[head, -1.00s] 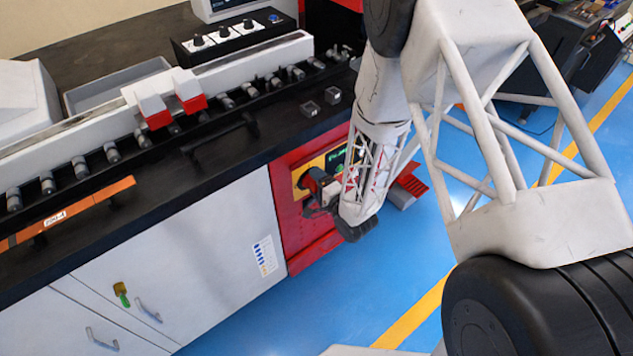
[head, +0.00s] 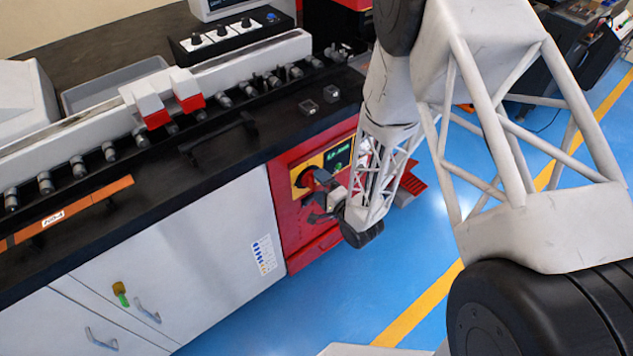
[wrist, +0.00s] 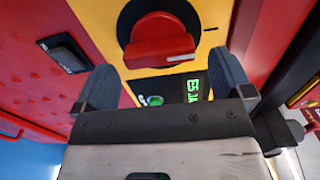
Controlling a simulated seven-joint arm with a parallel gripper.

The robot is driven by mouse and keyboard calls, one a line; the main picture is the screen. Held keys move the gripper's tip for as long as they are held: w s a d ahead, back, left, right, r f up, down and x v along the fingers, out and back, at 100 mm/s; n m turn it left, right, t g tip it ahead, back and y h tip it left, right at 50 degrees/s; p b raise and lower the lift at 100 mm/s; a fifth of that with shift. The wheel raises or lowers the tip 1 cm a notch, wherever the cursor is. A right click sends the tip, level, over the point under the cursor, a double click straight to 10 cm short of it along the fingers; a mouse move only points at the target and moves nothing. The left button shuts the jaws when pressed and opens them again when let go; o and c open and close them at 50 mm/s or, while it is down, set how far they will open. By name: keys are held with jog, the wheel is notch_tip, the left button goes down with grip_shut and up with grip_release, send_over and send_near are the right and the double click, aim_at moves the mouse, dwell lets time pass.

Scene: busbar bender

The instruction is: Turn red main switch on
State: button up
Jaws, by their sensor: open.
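The red main switch (wrist: 160,38) is a rotary knob in a black ring on a yellow plate (wrist: 205,12), seen in the wrist view. Its grip lies roughly sideways in that view, with a white mark near its right end. In the head view the yellow plate (head: 296,192) is on the red panel and the knob is largely hidden by my gripper. My gripper (wrist: 163,64) is open and empty. Its two dark fingers are on either side of the knob's lower edge, apart from it as far as I can tell.
A display (head: 337,159) with lit green text is beside the switch, and a green button (wrist: 153,100) shows in the wrist view. A black rocker-like part (wrist: 63,53) is on the red panel. The black worktop (head: 235,150) overhangs the panel.

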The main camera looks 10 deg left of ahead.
jog(key=shift+v, duration=2.45)
jog(key=shift+w+r, duration=0.1)
jog(key=w+d+r+n+h, duration=0.3)
jog(key=w+d+r+h, duration=0.3)
jog(key=r, duration=0.5)
jog(key=s+d+r+n+g+h, duration=0.25)
jog(key=d+r+h, duration=0.25)
jog(key=d+r, duration=0.45)
jog(key=s+d+r+n+g, duration=0.1)
jog(key=s+d+r+g, duration=0.1)
jog(key=s+r, duration=0.4)
jog(key=s+d+r+n+g+h, duration=0.1)
jog(key=s+r, duration=0.5)
jog(key=s, duration=0.6)
jog(key=s+d+r+n+g, duration=0.1)
jog(key=s+r+g, duration=0.3)
jog(key=s, duration=0.5)
notch_tip(320, 180, up, 3)
jog(key=shift+s+d+f+g+h, duration=0.25)
jog(key=shift+d+g+h, duration=0.15)
jog(key=shift+d, duration=0.5)
jog(key=shift+n, duration=0.25)
